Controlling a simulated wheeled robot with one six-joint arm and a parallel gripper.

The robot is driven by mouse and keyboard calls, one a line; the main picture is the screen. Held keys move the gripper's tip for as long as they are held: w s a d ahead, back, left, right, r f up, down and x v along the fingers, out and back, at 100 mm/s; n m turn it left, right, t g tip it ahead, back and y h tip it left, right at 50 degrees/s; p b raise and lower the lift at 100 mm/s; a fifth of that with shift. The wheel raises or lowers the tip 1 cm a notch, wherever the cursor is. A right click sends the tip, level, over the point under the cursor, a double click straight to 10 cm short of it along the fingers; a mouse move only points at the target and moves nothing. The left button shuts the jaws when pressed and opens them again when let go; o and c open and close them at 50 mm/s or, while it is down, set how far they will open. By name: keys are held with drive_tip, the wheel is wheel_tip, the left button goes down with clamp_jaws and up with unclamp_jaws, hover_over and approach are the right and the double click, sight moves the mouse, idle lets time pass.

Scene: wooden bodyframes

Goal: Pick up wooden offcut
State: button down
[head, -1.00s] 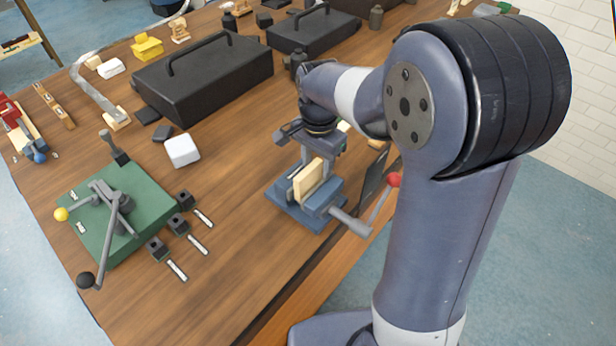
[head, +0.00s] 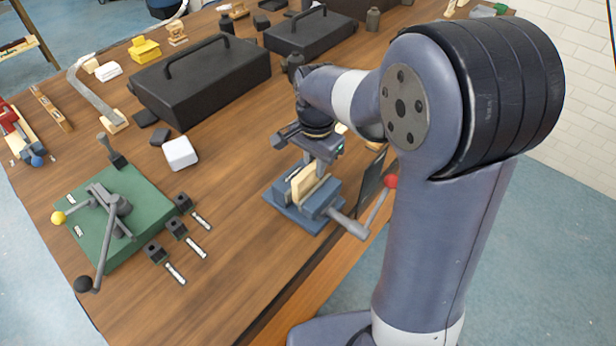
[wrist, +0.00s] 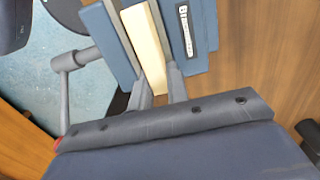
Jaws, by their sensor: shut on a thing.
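The wooden offcut (head: 304,183) is a pale, flat piece standing upright between the jaws of a blue vise (head: 322,199) on the bench. In the wrist view the offcut (wrist: 146,44) runs lengthwise between the vise's blue jaws (wrist: 110,42). My gripper (head: 313,170) is above the vise; in the wrist view its two fingers (wrist: 160,92) close on the near end of the offcut, one on each side. The offcut is still between the vise jaws. The fingertips are small and partly hidden in the head view.
The vise's handle with a red knob (head: 390,181) sticks out toward the bench's right edge. A green fixture (head: 135,215) with levers stands at left, with small black clamps nearby. A white box (head: 180,153) and a black case (head: 200,85) lie farther back. Bare wood lies in front.

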drive_tip(key=shift+r, duration=0.15)
wheel_tip(320, 180, up, 25)
drive_tip(key=p, duration=0.7)
idle(0.4)
